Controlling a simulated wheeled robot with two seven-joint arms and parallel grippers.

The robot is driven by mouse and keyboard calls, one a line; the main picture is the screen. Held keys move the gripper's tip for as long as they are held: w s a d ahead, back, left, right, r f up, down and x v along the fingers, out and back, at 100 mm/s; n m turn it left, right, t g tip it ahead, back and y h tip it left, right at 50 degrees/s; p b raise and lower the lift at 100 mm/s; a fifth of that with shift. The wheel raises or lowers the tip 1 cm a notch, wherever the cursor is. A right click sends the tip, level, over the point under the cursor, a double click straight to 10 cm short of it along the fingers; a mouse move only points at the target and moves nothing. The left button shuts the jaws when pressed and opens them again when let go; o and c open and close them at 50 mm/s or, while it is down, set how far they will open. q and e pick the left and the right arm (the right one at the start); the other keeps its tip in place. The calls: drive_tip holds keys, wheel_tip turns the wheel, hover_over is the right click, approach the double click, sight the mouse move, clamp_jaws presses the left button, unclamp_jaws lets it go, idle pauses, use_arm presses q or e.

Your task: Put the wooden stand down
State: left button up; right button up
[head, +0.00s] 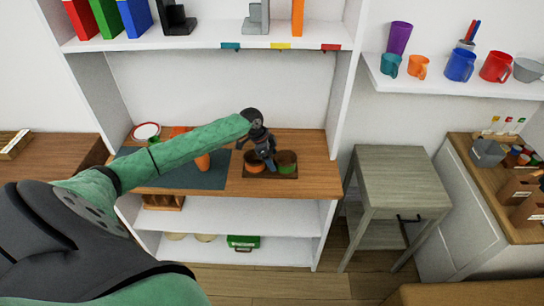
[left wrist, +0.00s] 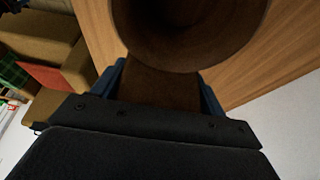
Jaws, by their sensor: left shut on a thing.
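The wooden stand (head: 271,176) is dark brown with two round wells side by side, one orange inside and one green inside. It is over the right part of the wooden shelf top (head: 315,175); I cannot tell whether it touches the wood. My left gripper (head: 267,161) comes down on it from above, between the two wells. In the left wrist view the stand (left wrist: 160,83) is a brown piece between my blue fingers, with a round hollow beyond. My left gripper is shut on it. My right gripper is not in view.
A dark blue-grey mat (head: 205,178) lies left of the stand, with an orange thing (head: 203,162) on it. A red-rimmed white dish (head: 146,131) is at the back left. A grey-green side table (head: 402,175) stands right of the shelf unit. Shelf boards are above and below.

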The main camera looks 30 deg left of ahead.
use_arm(q)
drive_tip(key=o, duration=1.2)
drive_tip(key=shift+f, duration=0.1)
drive_tip(key=shift+c, duration=0.2)
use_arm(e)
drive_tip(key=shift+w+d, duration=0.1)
use_arm(q)
drive_tip(key=shift+a+r, duration=0.2)
drive_tip(key=shift+r, duration=0.25)
drive_tip(key=b+v, duration=0.1)
drive_tip(key=v, duration=0.1)
drive_tip(key=shift+s+a+r+b, duration=0.1)
drive_tip(key=shift+r+b, duration=0.1)
drive_tip(key=shift+b, duration=0.1)
drive_tip(key=b+v, duration=0.2)
drive_tip(key=v, duration=0.6)
drive_tip(key=shift+r, duration=0.35)
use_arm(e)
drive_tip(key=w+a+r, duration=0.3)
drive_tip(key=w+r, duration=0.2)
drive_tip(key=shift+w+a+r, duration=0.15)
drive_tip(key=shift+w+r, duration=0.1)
use_arm(q)
drive_tip(key=shift+s, duration=0.15)
